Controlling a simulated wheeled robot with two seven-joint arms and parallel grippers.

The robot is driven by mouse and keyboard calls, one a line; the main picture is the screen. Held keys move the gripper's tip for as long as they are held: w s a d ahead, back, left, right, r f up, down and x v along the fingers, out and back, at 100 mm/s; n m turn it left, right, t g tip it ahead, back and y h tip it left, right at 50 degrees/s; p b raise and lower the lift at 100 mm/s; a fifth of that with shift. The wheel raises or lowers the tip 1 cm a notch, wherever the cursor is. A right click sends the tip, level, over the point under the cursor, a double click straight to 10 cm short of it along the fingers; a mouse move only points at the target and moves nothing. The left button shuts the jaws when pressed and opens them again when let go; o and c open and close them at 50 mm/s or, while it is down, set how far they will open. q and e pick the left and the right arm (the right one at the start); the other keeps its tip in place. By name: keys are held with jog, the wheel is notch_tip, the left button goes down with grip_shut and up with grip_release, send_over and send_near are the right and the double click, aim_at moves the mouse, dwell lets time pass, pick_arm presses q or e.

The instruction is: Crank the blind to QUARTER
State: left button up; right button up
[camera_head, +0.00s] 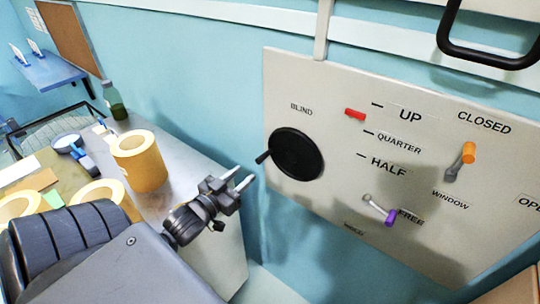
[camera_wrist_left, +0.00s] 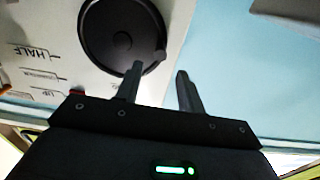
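The blind crank is a black round disc (camera_head: 296,154) with a small black knob (camera_head: 263,157) at its left edge, on a pale panel. A red marker (camera_head: 355,114) sits beside the UP line, above the QUARTER label (camera_head: 394,142) and the HALF label (camera_head: 388,164). My left gripper (camera_head: 244,180) is open and empty, a little left of and below the knob. In the left wrist view the open fingers (camera_wrist_left: 158,75) point toward the disc (camera_wrist_left: 121,36), and the knob (camera_wrist_left: 160,55) shows close to the fingertips, apart from them. My right gripper is not in view.
On the panel are an orange-knobbed window lever (camera_head: 463,158) and a purple-knobbed lever (camera_head: 382,211). A black handle (camera_head: 490,55) is at top right. A table (camera_head: 187,168) at left holds a yellow roll (camera_head: 139,160) and a green bottle (camera_head: 114,101).

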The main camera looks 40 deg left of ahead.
aim_at(260, 161)
pick_arm(q)
jog(key=w+b, duration=0.1)
jog(key=w, duration=0.3)
jog(key=w+b, duration=0.1)
jog(key=w, duration=0.3)
jog(key=shift+w+a+f, duration=0.15)
jog(key=shift+w, duration=1.05)
